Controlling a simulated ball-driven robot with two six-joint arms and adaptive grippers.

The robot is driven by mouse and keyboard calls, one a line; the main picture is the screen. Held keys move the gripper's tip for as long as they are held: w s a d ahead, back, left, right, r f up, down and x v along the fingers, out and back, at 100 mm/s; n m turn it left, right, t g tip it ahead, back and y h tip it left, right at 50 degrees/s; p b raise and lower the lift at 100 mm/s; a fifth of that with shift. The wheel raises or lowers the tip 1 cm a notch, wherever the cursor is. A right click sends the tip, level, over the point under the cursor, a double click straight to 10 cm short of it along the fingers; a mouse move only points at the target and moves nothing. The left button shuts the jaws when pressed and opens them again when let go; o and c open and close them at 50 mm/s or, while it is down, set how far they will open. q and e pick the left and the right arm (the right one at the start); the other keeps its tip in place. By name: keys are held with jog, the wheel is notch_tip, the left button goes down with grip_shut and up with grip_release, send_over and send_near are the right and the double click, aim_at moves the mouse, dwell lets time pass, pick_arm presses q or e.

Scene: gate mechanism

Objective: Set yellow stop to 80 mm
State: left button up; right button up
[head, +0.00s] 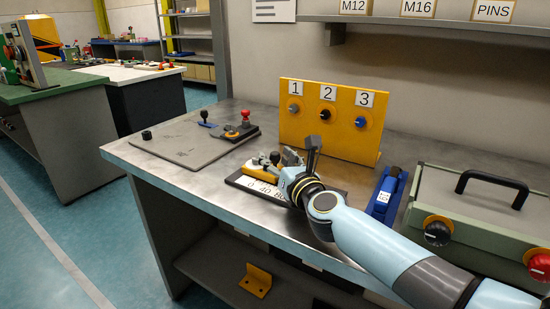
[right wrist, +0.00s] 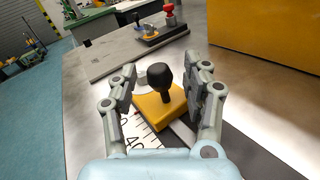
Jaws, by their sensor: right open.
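The yellow stop (head: 253,168) is a yellow block on a scale plate (head: 236,181) on the metal bench. It also shows in the right wrist view (right wrist: 150,109), with an upright black knob (right wrist: 160,84) on top. The plate bears printed numbers and tick marks, which my right arm partly covers in the head view. My right gripper (head: 285,159) is at the stop. In the right wrist view the gripper (right wrist: 163,78) is open, one finger on each side of the knob, with gaps visible. I cannot read the stop's exact setting. My left gripper is not in view.
Behind stands a yellow panel (head: 334,142) with three numbered knobs. A grey plate (head: 185,143) with a red-knobbed clamp (head: 242,128) lies to the left. A blue device (head: 385,192) and a green case (head: 462,222) with a black handle stand to the right.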

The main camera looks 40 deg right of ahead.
jog(key=shift+w+d, duration=0.1)
jog(key=shift+w, duration=0.4)
jog(key=shift+c, duration=0.3)
grip_shut()
